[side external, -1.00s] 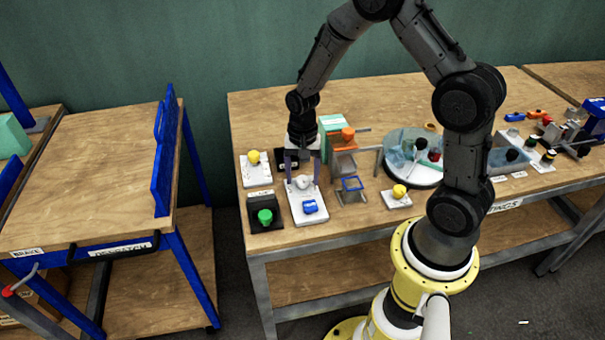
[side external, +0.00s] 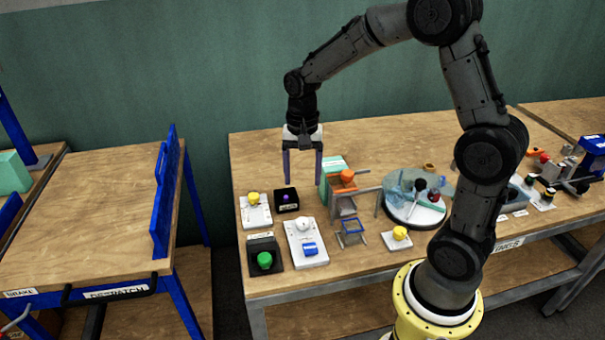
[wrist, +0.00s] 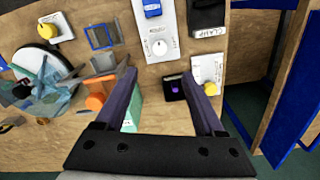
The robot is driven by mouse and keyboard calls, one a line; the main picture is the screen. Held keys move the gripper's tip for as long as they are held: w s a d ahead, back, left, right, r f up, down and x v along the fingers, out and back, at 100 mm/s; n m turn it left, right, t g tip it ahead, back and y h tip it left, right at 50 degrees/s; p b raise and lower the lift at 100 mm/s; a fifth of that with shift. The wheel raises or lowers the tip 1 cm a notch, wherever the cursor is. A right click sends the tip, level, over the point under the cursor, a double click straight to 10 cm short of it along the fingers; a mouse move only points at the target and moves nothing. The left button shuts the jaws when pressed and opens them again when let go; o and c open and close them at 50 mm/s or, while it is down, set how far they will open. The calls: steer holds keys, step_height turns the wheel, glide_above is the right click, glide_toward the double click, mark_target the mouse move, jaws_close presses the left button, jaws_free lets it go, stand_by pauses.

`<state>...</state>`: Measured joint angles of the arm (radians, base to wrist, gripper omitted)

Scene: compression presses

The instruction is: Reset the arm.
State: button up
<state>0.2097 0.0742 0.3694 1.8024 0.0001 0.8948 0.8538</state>
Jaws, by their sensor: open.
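My gripper (side external: 303,180) is open and empty. It hangs in the air above the back left part of the bench, over the area of the black box with a purple button (side external: 287,199). In the wrist view the two purple fingers (wrist: 165,98) are spread wide, with bench top and the black box (wrist: 174,88) showing between them. Nothing is between the fingertips. My arm is raised and bent, reaching left from its yellow base.
Below are a white panel with a white knob and blue switch (side external: 306,243), a green button box (side external: 265,258), yellow knob panels (side external: 255,210) (side external: 397,238), an orange-topped press (side external: 342,185) and a round clear-covered tray (side external: 414,205). A blue-framed despatch table (side external: 90,220) stands left, across a gap.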

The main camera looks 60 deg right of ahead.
steer(key=shift+r, duration=0.1)
steer(key=s+a+r+n+t, duration=0.2)
steer(key=s+a+r, duration=0.15)
steer(key=r, duration=0.35)
steer(key=s+a+r+n+t, duration=0.2)
steer(key=s+r, duration=0.2)
steer(key=r, duration=0.2)
steer(key=s+a+f+n+t, duration=0.1)
steer(key=s+a+f+n, duration=0.1)
steer(key=s+n, duration=0.6)
steer(key=s, duration=0.3)
steer(key=shift+s+t, duration=0.3)
steer(key=shift+s, duration=0.05)
